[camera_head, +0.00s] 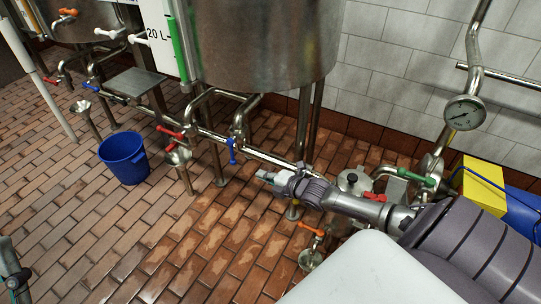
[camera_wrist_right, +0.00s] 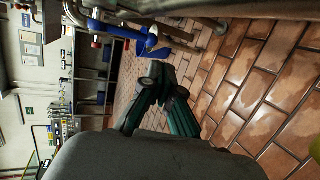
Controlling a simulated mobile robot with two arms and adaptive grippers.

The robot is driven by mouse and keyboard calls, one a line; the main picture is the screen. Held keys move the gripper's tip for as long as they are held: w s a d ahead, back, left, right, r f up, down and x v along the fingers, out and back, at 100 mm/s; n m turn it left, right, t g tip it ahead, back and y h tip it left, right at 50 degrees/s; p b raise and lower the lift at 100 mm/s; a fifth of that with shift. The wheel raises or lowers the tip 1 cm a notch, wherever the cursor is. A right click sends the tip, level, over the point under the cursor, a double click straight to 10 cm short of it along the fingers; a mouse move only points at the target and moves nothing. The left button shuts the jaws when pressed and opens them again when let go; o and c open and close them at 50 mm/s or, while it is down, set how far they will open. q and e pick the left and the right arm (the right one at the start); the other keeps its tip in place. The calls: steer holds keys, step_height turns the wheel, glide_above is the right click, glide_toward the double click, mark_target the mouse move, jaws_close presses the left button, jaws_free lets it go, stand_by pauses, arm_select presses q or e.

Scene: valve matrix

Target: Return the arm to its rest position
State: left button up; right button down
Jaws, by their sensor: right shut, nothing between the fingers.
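My right arm (camera_head: 360,207) reaches in from the right, over the tiled floor. Its gripper (camera_head: 268,177) is shut and empty, just right of and below the blue valve handle (camera_head: 232,150) on the low pipe, apart from it. In the right wrist view the dark green fingers (camera_wrist_right: 165,88) are together with nothing between them. A blue handle (camera_wrist_right: 128,31) shows beyond them there. My left gripper (camera_head: 15,285) shows only partly at the lower left edge; its jaws are too cut off to read.
A steel tank (camera_head: 262,45) on legs stands behind the pipes. A blue bucket (camera_head: 124,158) sits on the floor at left. A pressure gauge (camera_head: 465,113), green handle (camera_head: 417,178), red handle (camera_head: 375,197) and orange handle (camera_head: 311,229) surround my right arm.

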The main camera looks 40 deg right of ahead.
arm_select(q)
steer(key=w+f+g+y+p, duration=0.1)
steer(key=w+f+g, duration=0.3)
steer(key=f+g, duration=0.1)
steer(key=shift+w+d+f+y, duration=0.15)
steer(key=shift+w+f+y, duration=0.2)
steer(key=shift+f, duration=0.3)
arm_select(e)
steer(key=shift+s+d, duration=0.15)
steer(key=shift+s, duration=0.55)
steer(key=shift+s+d, duration=0.15)
steer(key=shift+s, duration=0.55)
